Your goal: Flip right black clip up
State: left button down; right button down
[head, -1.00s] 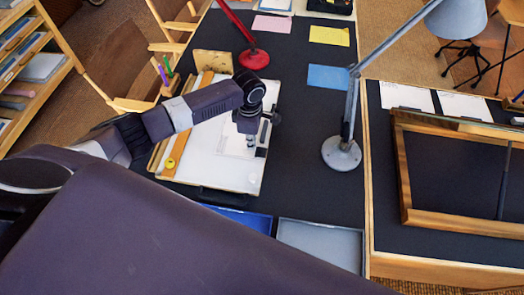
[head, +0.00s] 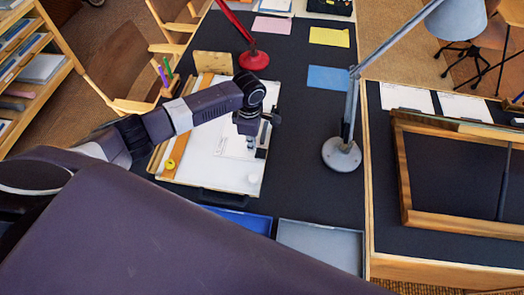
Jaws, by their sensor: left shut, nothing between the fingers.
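A drafting board (head: 225,180) with white paper lies on the black table, a wooden strip along its left side. A black clip (head: 271,118) shows at the board's right edge, just right of my left gripper. Another dark part (head: 262,150) lies below it; I cannot tell whether it is a clip or part of the gripper. My left gripper (head: 250,146) is shut and empty, pointing down over the board's right side. I cannot tell whether it touches the clip or the paper. My right gripper is not in view.
A grey lamp (head: 342,154) stands right of the board and a red lamp (head: 254,60) behind it. Blue (head: 240,220) and grey (head: 320,245) trays lie in front. Coloured cards (head: 328,78) lie farther back. A yellow roll (head: 170,164) sits on the board's left.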

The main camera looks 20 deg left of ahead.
pick_arm(q)
jog(key=shift+f, duration=0.35)
dwell(0.3)
jog(key=shift+f, duration=0.4)
jog(key=shift+f, duration=0.1)
jog(key=shift+d, duration=0.1)
